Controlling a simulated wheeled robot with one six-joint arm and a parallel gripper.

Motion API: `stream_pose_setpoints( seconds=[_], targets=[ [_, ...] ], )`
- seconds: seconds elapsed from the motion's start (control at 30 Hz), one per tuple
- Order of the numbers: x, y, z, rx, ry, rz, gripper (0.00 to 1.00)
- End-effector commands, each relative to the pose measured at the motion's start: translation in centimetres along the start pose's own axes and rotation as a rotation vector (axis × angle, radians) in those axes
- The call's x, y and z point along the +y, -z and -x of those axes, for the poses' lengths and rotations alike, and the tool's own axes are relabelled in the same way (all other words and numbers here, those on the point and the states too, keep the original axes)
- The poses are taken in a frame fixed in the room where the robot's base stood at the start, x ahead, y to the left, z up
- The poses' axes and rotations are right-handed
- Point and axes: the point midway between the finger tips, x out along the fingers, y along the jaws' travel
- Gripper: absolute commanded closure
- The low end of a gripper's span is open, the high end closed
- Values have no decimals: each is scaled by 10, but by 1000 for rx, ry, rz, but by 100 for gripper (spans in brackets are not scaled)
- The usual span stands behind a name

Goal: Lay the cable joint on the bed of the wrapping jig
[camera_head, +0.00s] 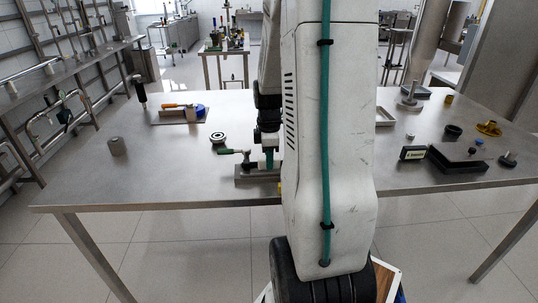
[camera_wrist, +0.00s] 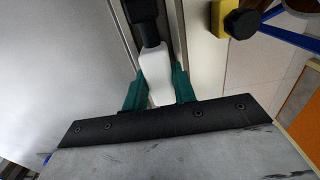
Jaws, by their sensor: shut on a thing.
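My gripper (camera_wrist: 158,92) has teal fingers and is shut on the cable joint, a white sleeve (camera_wrist: 157,72) with a black end (camera_wrist: 147,25) running to the top of the wrist view. The joint lines up with the dark channel between metal walls of the wrapping jig (camera_wrist: 207,45). I cannot tell whether it touches the bed. In the head view the jig is a low grey block (camera_head: 246,180) near the table's front edge, and my gripper (camera_head: 269,160) points down over it. My arm hides the jig's right part and most of the joint there.
A green-handled part (camera_head: 233,151) is just behind the jig. A yellow block with a black knob (camera_wrist: 241,22) is beside the jig. The table's front left is clear.

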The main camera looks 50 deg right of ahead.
Motion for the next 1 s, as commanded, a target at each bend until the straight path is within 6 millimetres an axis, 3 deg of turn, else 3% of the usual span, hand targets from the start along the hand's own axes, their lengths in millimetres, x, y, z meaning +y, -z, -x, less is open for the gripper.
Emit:
stream_pose_setpoints(
  seconds=[0.97,1.0],
  targets=[
    [0,0,-8,0,0,0,100],
    [0,0,-8,0,0,0,62]
  ],
)
